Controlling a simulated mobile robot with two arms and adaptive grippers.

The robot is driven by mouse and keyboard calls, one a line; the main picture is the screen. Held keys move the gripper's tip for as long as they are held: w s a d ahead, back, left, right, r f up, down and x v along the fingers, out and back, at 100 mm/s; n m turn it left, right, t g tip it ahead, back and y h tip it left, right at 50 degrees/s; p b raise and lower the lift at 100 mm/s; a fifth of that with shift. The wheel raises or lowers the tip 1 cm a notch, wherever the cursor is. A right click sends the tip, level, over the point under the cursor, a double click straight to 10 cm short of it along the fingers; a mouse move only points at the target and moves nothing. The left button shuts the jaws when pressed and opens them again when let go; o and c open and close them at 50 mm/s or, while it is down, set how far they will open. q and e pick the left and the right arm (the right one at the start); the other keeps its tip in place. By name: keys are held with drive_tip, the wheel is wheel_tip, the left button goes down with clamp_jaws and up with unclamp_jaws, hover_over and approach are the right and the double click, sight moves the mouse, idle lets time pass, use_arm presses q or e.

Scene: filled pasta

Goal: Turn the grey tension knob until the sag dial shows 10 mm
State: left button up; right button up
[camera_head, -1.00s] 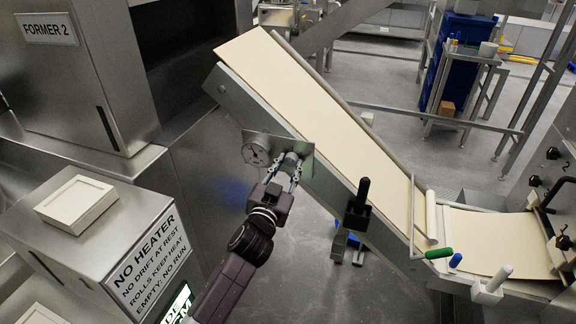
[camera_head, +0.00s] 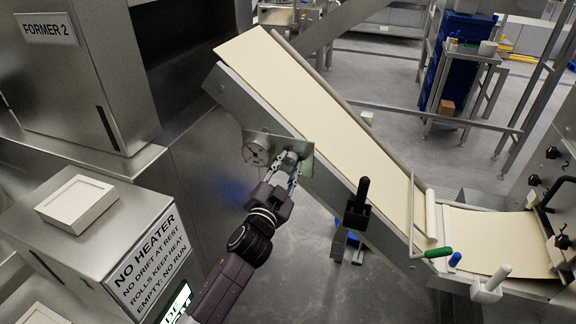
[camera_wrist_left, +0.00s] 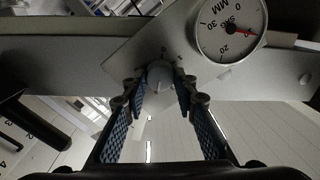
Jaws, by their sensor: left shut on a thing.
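The grey tension knob (camera_wrist_left: 160,75) sits on a metal plate on the side of the sloping conveyor. My left gripper (camera_head: 289,159) is at the knob in the head view. In the left wrist view my gripper (camera_wrist_left: 159,86) has one finger on each side of the knob and is shut on it. The sag dial (camera_wrist_left: 229,27) is a round white gauge beside the knob; it also shows in the head view (camera_head: 257,150). My right gripper is out of view.
The conveyor carries a pale dough sheet (camera_head: 325,115). A black handle (camera_head: 361,195) stands up from the frame to the right of the knob. A steel cabinet with a NO HEATER sign (camera_head: 148,262) stands at the left, with a pale square block (camera_head: 76,203) on top.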

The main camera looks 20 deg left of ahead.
use_arm(q)
drive_tip(key=o, duration=1.2)
drive_tip(key=shift+c, duration=0.2)
drive_tip(key=s, duration=1.2)
drive_tip(key=shift+f, duration=0.2)
